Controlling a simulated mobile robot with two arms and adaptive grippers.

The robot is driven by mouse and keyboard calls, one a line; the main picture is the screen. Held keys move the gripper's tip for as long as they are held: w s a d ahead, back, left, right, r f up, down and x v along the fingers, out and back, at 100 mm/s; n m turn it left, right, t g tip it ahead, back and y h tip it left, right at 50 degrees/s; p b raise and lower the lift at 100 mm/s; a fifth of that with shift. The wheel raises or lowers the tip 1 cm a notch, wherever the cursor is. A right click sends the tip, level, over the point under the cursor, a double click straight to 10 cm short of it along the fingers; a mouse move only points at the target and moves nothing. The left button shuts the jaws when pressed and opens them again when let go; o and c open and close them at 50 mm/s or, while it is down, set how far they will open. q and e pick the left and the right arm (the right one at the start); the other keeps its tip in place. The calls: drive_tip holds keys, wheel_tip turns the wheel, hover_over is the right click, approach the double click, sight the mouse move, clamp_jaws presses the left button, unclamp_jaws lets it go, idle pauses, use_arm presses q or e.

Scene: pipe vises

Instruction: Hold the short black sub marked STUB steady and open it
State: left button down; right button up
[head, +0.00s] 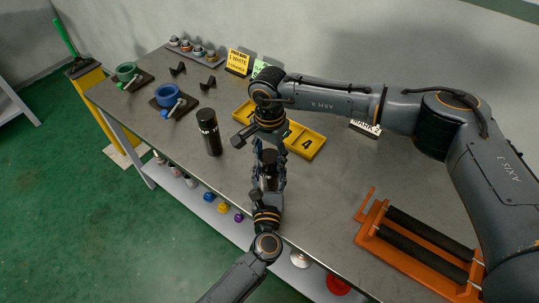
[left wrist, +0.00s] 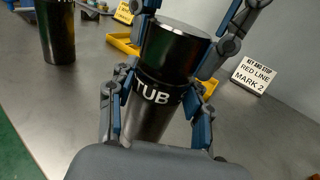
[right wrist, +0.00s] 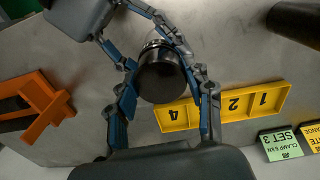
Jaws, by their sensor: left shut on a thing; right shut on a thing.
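The short black sub marked STUB (left wrist: 150,115) stands close to upright between my two grippers; in the left wrist view its white letters read "TUB", the rest hidden. A seam separates its black upper part (left wrist: 175,48) from the lettered body. My left gripper (head: 267,187) is shut around the lettered body from the front. My right gripper (head: 269,152) comes from above and is shut on the upper part. In the right wrist view I look down on the round black top (right wrist: 162,78) between the right fingers. Whether the sub's foot touches the table is hidden.
A taller black cylinder (head: 209,138) stands left of the sub. A yellow numbered tray (head: 306,141) lies just behind. An orange roller stand (head: 377,232) is at the right. Blue (head: 168,95) and green (head: 127,72) vises sit at the far left. Bare tabletop lies between.

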sight(269, 156)
drive_tip(key=shift+r, duration=0.1)
drive_tip(key=shift+r, duration=1)
drive_tip(key=shift+r, duration=2)
use_arm(q)
drive_tip(key=shift+c, duration=2.4)
unclamp_jaws()
drive_tip(key=shift+s, duration=0.1)
